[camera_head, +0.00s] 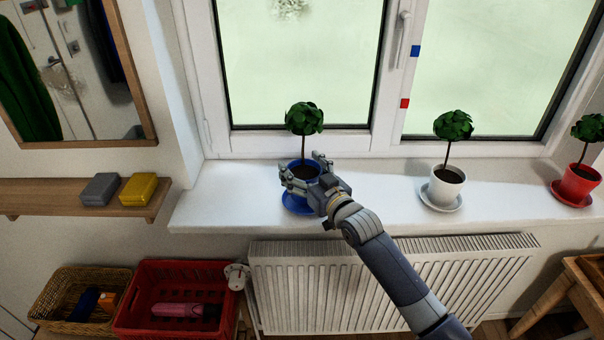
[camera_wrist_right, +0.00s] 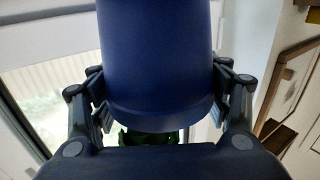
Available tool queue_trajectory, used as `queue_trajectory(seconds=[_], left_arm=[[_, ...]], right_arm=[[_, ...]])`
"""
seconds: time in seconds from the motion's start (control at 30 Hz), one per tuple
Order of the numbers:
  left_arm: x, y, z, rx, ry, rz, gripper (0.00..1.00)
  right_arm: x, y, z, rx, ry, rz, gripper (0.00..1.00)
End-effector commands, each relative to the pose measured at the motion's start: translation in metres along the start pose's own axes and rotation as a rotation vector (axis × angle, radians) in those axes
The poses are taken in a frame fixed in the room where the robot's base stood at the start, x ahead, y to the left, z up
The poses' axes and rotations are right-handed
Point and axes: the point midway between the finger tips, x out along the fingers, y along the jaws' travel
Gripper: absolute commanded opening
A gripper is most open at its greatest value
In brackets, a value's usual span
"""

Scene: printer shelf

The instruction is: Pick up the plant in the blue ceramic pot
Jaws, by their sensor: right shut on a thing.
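The plant in the blue ceramic pot stands at the left part of the white windowsill, with a round green crown (camera_head: 304,118) on a thin stem. Its blue pot (camera_head: 304,164) is upright over a blue saucer (camera_head: 294,204). My right gripper (camera_head: 303,178) is shut on the blue pot from the front, a finger on either side. In the right wrist view the blue pot (camera_wrist_right: 157,60) fills the middle between both fingers, with some green leaves below its rim. Whether the pot touches the saucer is hidden by my gripper. My left gripper is not in view.
A white pot (camera_head: 446,184) and a red pot (camera_head: 577,184) with similar plants stand to the right on the windowsill (camera_head: 380,208). The window (camera_head: 300,70) is close behind. A radiator (camera_head: 390,280) is below. Grey (camera_head: 100,189) and yellow (camera_head: 138,189) boxes lie on a shelf at left.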

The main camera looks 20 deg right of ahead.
Motion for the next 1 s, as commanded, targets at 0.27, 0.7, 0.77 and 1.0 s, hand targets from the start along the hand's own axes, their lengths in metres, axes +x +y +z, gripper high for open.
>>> queue_trajectory(seconds=[0.27, 0.7, 0.77, 1.0], left_arm=[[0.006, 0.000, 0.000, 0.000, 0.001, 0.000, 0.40], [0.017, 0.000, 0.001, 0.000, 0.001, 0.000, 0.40], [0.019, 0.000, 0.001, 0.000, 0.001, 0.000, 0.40], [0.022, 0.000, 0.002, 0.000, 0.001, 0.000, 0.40]], right_arm=[[-0.019, -0.007, -0.022, 0.001, 0.009, -0.001, 0.17], [-0.106, -0.039, -0.030, 0.001, 0.008, -0.001, 0.17], [-0.117, -0.043, -0.032, 0.000, 0.009, 0.000, 0.17], [-0.143, -0.053, -0.035, 0.000, 0.009, 0.000, 0.17]])
